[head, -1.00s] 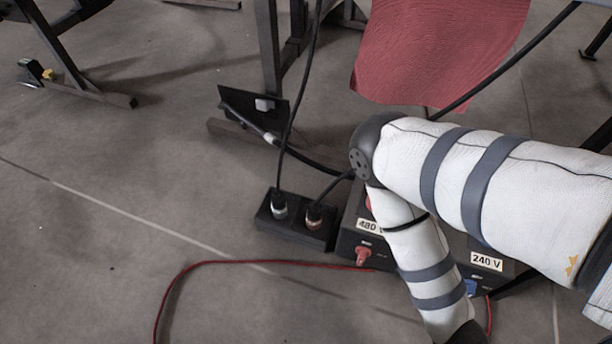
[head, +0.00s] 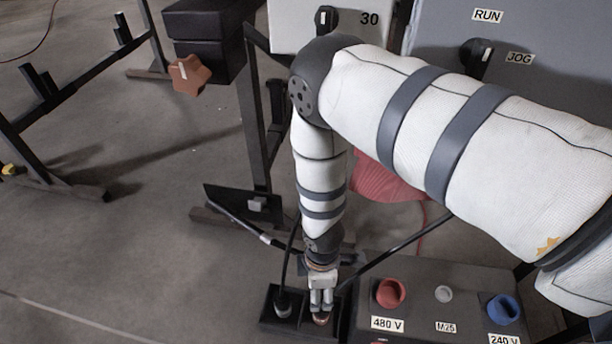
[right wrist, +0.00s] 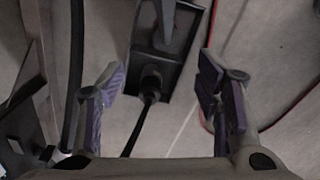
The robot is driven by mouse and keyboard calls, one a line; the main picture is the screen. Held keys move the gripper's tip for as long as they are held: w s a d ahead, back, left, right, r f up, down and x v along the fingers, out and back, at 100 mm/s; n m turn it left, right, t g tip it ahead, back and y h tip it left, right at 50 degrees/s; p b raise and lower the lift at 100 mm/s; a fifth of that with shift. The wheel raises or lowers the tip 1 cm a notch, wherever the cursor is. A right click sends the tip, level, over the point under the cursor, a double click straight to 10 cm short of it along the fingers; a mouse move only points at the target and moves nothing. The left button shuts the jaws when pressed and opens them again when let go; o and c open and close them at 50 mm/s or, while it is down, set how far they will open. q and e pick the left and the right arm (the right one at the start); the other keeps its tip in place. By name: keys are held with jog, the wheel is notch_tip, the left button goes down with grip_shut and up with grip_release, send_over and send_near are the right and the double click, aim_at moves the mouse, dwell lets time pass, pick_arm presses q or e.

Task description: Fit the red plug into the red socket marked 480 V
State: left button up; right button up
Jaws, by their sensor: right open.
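The red socket (head: 390,292) sits on top of a dark box, behind its 480 V label (head: 387,323). A black two-place holder (head: 270,318) stands left of the box. A reddish plug (head: 321,319) shows in its right place, partly hidden by my right gripper (head: 321,297). A second dark plug (head: 282,303) stands in the left place. In the right wrist view my right gripper (right wrist: 160,95) is open. The holder (right wrist: 160,65) and one dark plug with its cable (right wrist: 150,84) appear beyond and between the fingers; its colour is unclear. My left gripper is out of view.
A blue socket (head: 503,308) marked 240 V is on the right of the box, with a small pale round part (head: 443,294) between. A grey panel with RUN and JOG labels stands behind. Black cables rise around the holder. Open floor lies left.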

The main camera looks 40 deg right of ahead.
aim_at(321, 308)
jog(key=f+b, duration=0.2)
jog(key=f, duration=0.2)
jog(key=s+f+b, duration=0.1)
jog(key=f+b, duration=0.1)
jog(key=f, duration=0.2)
jog(key=f+b, duration=0.2)
jog(key=f, duration=0.2)
jog(key=shift+s, duration=0.15)
jog(key=shift+d+r, duration=0.1)
jog(key=shift+c, duration=0.9)
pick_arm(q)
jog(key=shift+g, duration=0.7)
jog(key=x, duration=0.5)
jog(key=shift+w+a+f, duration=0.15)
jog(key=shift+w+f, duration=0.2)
pick_arm(e)
jog(key=c, duration=1.2)
